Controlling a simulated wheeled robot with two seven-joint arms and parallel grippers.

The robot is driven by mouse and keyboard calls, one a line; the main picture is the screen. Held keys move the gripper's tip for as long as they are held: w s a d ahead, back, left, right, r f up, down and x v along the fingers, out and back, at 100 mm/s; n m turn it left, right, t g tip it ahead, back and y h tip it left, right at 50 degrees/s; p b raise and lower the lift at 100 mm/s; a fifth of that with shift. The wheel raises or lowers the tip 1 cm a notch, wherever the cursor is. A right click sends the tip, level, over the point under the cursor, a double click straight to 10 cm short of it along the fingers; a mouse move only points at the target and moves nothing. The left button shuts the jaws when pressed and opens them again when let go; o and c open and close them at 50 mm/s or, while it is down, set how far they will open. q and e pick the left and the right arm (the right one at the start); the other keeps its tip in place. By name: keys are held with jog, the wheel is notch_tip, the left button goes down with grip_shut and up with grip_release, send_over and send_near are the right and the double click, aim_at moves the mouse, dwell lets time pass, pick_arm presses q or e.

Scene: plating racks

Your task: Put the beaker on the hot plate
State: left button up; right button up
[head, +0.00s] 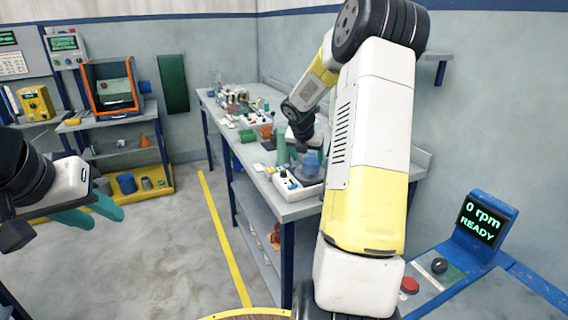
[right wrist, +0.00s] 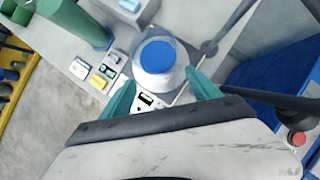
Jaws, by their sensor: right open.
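The beaker (right wrist: 157,57), clear with blue contents, stands upright on the dark top of the hot plate (right wrist: 183,97) in the right wrist view. In the head view the beaker (head: 311,162) shows beside my right arm, above the white front of the hot plate (head: 292,189). My right gripper (right wrist: 162,78) is open, its teal fingertips either side of the beaker's near edge; I cannot tell whether they touch it. My left gripper (head: 105,218) is at the left of the head view, away from the bench, its teal fingers apart and empty.
A thin dark rod stand (right wrist: 211,46) is close right of the beaker. A green cylinder (right wrist: 75,22) and small boxes (right wrist: 104,77) are to its left. The bench (head: 232,125) holds clutter farther back. A blue device reading "0 rpm READY" (head: 482,218) stands at right.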

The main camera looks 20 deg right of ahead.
jog(key=s+a+r+m+y, duration=0.2)
jog(key=s+a+r+m, duration=0.3)
jog(key=s+a+m, duration=0.2)
jog(key=s+a+r+m+t+y, duration=0.1)
jog(key=s+a+r+m, duration=0.3)
jog(key=s+a+m, duration=0.4)
jog(key=s+a+r+m+y, duration=0.3)
jog(key=s+a+r+m, duration=0.2)
jog(key=s+a+m, duration=0.3)
jog(key=s+m, duration=0.4)
jog(key=s, duration=0.5)
jog(key=shift+a+r+t, duration=0.25)
jog(key=shift+r+t, duration=0.05)
jog(key=shift+s, duration=0.1)
